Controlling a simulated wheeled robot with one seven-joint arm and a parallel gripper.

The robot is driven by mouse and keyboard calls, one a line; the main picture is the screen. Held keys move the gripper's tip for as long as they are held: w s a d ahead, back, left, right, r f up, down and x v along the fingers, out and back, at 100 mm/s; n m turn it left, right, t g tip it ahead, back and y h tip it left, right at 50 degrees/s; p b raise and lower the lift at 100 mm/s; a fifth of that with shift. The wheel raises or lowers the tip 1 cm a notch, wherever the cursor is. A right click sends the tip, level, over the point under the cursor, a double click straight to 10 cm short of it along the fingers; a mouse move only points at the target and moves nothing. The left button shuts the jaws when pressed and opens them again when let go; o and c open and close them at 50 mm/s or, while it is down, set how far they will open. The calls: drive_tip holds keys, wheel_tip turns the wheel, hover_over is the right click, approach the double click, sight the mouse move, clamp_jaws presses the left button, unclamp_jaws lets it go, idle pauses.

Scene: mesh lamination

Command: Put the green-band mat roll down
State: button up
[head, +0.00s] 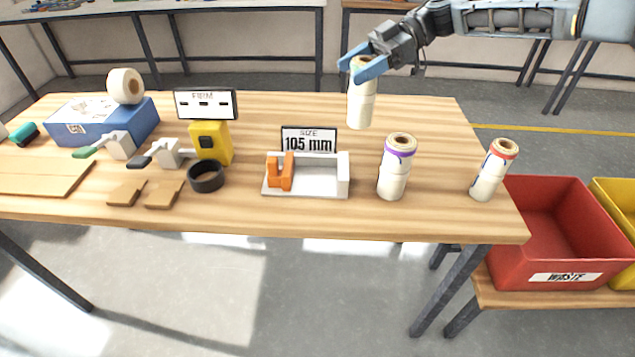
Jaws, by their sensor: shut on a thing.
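My gripper (359,70) comes in from the upper right with its blue fingers shut around the top of a pale mat roll (360,105). The roll is upright at the back right of the wooden table (290,225). Its colored band does not show clearly, as the fingers cover its upper part. I cannot tell whether its lower end touches the tabletop or hangs just above it. A purple-band roll (394,180) stands upright nearer the front. A red-band roll (488,182) stands at the right end, slightly tilted in the picture.
A white size fixture (320,184) with an orange block and a "105 mm" sign (309,141) sits mid-table. A black ring (206,177), yellow device (211,143) and blue box (88,122) are left. A red waste bin (560,225) is beyond the right edge. Bare wood surrounds the held roll.

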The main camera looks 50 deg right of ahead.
sight(362, 93)
drive_tip(key=w+a+f+p, duration=0.2)
drive_tip(key=a+f, duration=0.9)
drive_tip(key=shift+a+f, duration=0.2)
drive_tip(key=shift+a, duration=0.05)
drive_tip(key=o, duration=1.5)
drive_tip(key=b+v, duration=0.1)
drive_tip(key=v, duration=1.1)
